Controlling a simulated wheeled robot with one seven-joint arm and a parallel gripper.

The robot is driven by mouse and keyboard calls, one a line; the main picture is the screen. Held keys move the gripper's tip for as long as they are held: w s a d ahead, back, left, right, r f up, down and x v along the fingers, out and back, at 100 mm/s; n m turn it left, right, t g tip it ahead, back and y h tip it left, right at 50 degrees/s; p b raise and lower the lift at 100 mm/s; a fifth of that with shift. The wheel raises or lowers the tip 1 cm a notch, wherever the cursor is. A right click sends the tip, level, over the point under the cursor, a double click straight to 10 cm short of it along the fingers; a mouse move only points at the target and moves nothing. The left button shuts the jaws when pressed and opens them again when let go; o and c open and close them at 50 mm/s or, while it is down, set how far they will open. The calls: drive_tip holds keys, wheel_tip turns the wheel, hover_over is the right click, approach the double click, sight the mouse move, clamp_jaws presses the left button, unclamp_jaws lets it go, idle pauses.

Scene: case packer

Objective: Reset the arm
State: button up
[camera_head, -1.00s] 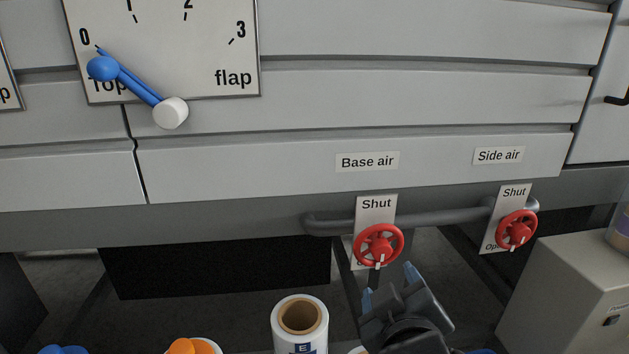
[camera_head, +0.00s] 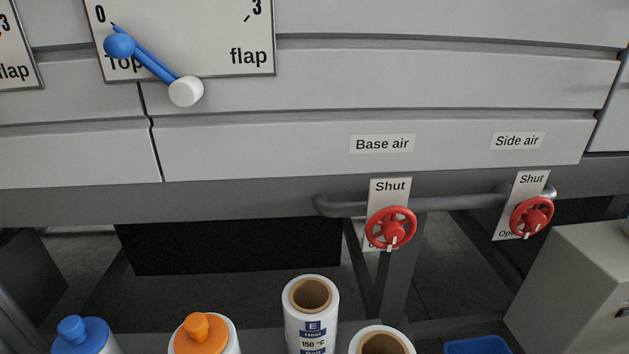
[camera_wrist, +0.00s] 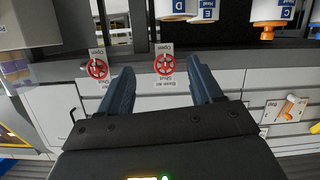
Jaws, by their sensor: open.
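My gripper (camera_wrist: 156,92) is open and empty in the wrist view, its two dark fingers apart. It is out of the head view. The wrist view looks upside down at the panel. The red Base air valve wheel (camera_head: 391,228) sits in front of its Shut plate; in the wrist view the same wheel (camera_wrist: 164,64) shows between the fingertips, apart from them. The red Side air valve wheel (camera_head: 532,217) is to its right, and it also shows in the wrist view (camera_wrist: 97,68) left of the left finger.
A top flap dial (camera_head: 185,92) with a blue lever points near 0. Below stand a white roll marked E (camera_head: 311,325), another roll (camera_head: 383,340), an orange-capped bottle (camera_head: 204,335) and a blue-capped one (camera_head: 82,335). A grey box (camera_head: 577,285) and blue tray (camera_head: 478,345) lie at right.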

drive_tip(key=s+d+r+m, duration=0.1)
drive_tip(key=s+r, duration=0.2)
drive_tip(key=s, duration=0.4)
drive_tip(key=shift+d+r+m+h, duration=0.25)
drive_tip(key=shift+d+m+h, duration=0.05)
drive_tip(key=shift+d+m, duration=0.1)
idle(0.3)
